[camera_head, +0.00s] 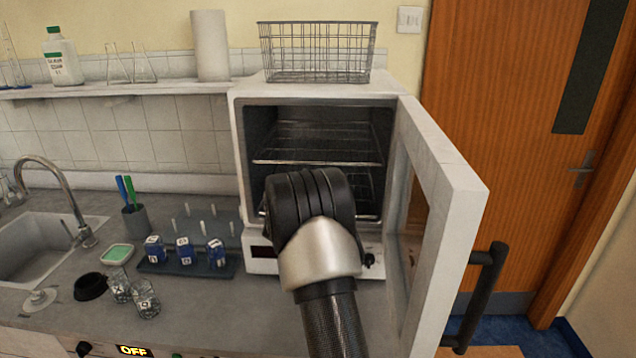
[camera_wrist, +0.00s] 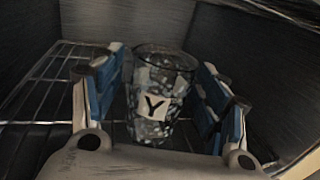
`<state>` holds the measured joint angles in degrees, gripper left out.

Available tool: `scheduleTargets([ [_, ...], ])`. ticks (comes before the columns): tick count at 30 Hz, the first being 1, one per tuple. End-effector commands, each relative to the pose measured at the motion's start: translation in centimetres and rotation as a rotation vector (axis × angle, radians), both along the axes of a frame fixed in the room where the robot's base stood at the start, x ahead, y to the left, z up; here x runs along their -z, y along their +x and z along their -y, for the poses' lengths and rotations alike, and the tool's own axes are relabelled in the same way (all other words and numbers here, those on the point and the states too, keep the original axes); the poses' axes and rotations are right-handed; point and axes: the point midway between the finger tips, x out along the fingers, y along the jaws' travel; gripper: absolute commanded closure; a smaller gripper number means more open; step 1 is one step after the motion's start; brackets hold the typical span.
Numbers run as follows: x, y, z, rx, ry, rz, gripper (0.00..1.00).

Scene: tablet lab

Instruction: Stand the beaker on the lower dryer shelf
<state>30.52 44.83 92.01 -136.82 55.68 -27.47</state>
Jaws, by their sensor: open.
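The clear glass beaker (camera_wrist: 160,118) with a black Y on a white label stands upright between the blue pads of my gripper (camera_wrist: 160,78) in the wrist view. The jaws are open, with a narrow gap showing on each side of the beaker. A wire shelf (camera_wrist: 52,92) lies beneath and behind it inside the dryer. In the head view my arm reaches into the dryer (camera_head: 238,150) below the upper shelf (camera_head: 318,158), level with the lower shelf (camera_head: 364,188). My wrist hides the gripper, the beaker and most of the lower shelf there.
The dryer door (camera_head: 440,165) stands open at the right. A wire basket (camera_head: 317,52) sits on top. On the counter left are two more glass beakers (camera_head: 146,298), a rack with blue-capped labelled items (camera_head: 184,250), a pen cup (camera_head: 136,222) and a sink (camera_head: 40,250).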

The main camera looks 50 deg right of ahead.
Motion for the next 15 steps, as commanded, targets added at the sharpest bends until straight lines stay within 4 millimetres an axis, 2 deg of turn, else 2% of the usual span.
scheduleTargets([
  [6,-0.5,0.0,0.0,0.0,0.0,0.0,0.32],
  [11,-0.4,-1.1,-2.6,-0.002,0.001,-0.003,0.32],
  [15,-0.5,-2.4,-5.5,-0.003,0.0,-0.001,0.32],
])
